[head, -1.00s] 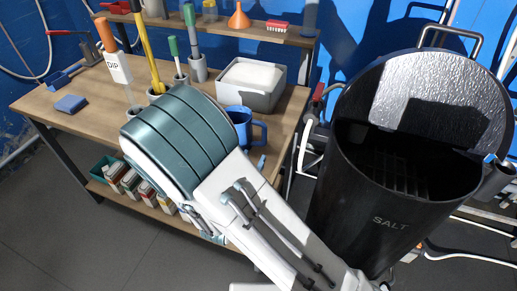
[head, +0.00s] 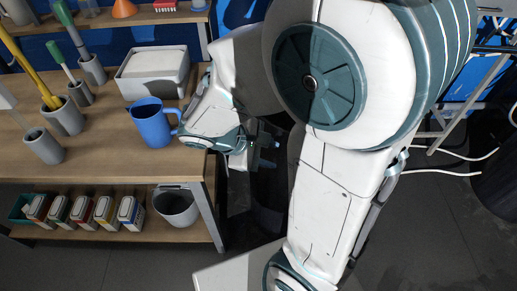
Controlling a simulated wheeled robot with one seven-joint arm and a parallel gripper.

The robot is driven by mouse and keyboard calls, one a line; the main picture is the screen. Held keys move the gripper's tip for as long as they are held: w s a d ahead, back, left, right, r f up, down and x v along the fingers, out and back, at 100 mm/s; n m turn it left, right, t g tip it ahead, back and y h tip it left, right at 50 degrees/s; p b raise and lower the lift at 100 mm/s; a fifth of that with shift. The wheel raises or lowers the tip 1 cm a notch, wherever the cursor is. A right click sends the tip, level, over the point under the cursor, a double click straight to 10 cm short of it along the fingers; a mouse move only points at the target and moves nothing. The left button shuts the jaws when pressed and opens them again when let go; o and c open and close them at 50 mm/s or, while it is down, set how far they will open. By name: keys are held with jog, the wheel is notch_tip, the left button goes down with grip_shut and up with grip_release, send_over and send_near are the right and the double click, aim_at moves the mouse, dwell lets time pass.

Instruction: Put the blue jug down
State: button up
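The blue jug (head: 150,126) stands upright on the wooden bench (head: 105,152), near its front right part, with its handle on the right. My gripper (head: 262,150) is to the right of the jug, past the bench's right end. It is clear of the jug's body, with my wrist between them close to the handle. The dark fingers are small and partly lost against the dark background, so I cannot tell whether they are open or shut.
A grey tub with white contents (head: 153,75) stands behind the jug. Grey holders with tools (head: 43,146) stand to its left. Several small cartons (head: 82,210) and a grey bucket (head: 177,208) are on the lower shelf. A black bin (head: 500,185) shows at the right edge.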

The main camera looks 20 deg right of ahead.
jog(key=s+a+r+m+t+y, duration=0.2)
jog(key=s+a+r+m+y, duration=0.1)
jog(key=r+m+y, duration=0.3)
jog(key=m+y, duration=0.2)
jog(key=m, duration=0.2)
jog(key=shift+a+y, duration=0.3)
jog(key=shift+a, duration=0.05)
dwell(0.6)
